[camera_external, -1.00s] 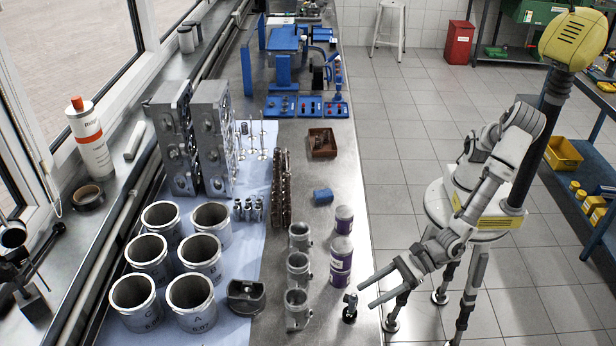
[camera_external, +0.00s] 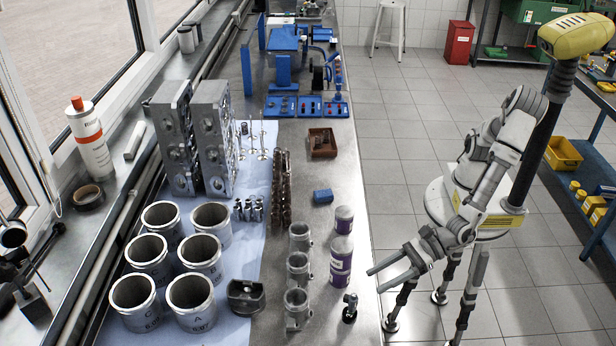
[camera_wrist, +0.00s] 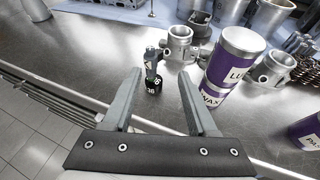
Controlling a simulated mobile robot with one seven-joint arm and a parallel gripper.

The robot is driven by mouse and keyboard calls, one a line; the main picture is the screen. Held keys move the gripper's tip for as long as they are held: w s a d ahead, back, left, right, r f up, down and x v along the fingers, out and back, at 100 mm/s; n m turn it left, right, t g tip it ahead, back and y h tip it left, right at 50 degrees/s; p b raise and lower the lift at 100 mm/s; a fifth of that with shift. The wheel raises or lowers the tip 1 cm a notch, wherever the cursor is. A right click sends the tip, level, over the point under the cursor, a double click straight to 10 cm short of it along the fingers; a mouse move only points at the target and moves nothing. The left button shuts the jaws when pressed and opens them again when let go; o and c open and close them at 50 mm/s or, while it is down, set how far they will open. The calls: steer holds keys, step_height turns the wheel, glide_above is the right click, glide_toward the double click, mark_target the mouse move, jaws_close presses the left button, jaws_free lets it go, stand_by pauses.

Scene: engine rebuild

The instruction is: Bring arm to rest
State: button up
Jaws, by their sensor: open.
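My gripper (camera_external: 384,276) is open and empty. It points left, off the right edge of the workbench (camera_external: 352,228), apart from the things on it. In the wrist view my two fingers (camera_wrist: 158,90) are spread wide.
Purple-and-white cans (camera_external: 341,255) stand near the bench edge, beside grey ring-topped metal parts (camera_external: 297,302). Several cylinder liners (camera_external: 191,300) stand on a blue cloth. The tiled floor (camera_external: 410,150) right of the bench is clear. A blue shelf (camera_external: 575,170) is at the far right.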

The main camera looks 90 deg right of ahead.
steer(key=w+d+r+m+h, duration=0.3)
steer(key=d+r+m, duration=0.25)
steer(key=d, duration=0.35)
steer(key=w+d+r+m+h, duration=0.2)
steer(key=w+d+r+m, duration=0.15)
steer(key=d+m, duration=0.4)
steer(key=s+d+r+m+g+h, duration=0.15)
steer(key=d+m, duration=0.25)
steer(key=d, duration=0.5)
steer(key=d+r+m+g+h, duration=0.1)
steer(key=d+m+g+h, duration=0.15)
steer(key=d, duration=0.55)
steer(key=s+d+r+m+g+y, duration=0.1)
steer(key=s+d+r+m+g, duration=0.15)
steer(key=s+d+m, duration=0.9)
steer(key=s+d+m+y, duration=0.2)
steer(key=s+m+y, duration=0.1)
steer(key=s+m, duration=0.5)
steer(key=shift+s+r+g, duration=0.25)
steer(key=shift+s+g, duration=0.1)
steer(key=shift+s, duration=0.5)
